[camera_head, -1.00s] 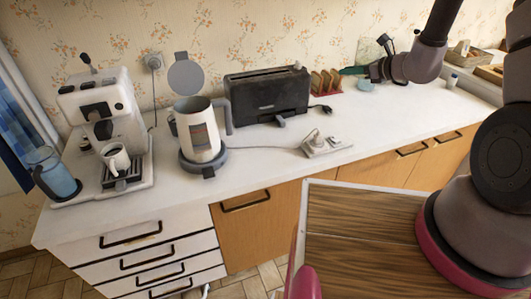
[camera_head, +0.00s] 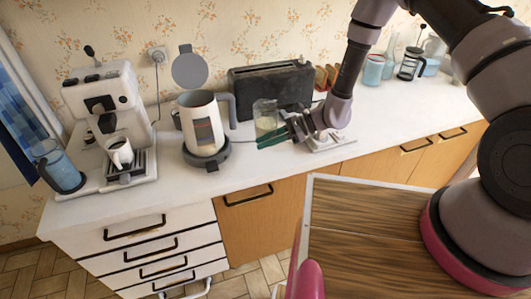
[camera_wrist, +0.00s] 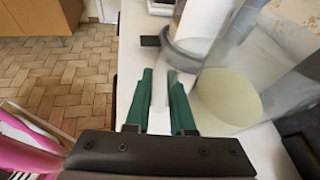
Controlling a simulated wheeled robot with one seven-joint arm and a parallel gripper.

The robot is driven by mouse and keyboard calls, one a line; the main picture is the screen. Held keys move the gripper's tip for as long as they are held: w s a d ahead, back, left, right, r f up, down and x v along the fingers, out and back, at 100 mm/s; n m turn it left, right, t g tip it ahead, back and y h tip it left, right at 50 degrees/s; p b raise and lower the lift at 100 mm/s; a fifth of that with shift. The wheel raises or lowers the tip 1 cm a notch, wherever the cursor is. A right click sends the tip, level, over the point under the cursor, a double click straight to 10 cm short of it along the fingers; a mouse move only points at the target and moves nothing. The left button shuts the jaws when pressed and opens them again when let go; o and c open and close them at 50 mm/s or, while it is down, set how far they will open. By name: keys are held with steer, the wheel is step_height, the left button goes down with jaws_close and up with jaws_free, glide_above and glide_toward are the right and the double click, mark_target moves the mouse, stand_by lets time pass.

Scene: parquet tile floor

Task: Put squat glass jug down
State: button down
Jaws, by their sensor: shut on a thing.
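A kettle (camera_head: 202,118) on its base stands left of the jug, with a coffee machine (camera_head: 112,115) further left. A black toaster (camera_head: 285,90) is behind. A power strip (camera_head: 330,140) lies under my wrist. Several glass vessels stand at the back right. Front counter is clear.

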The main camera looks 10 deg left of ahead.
mark_target(265, 161)
steer(key=shift+f, duration=2.85)
steer(key=shift+f, duration=0.1)
steer(key=c, duration=0.8)
jaws_free()
steer(key=shift+o, duration=0.2)
steer(key=v, duration=1.2)
steer(key=shift+d, duration=0.1)
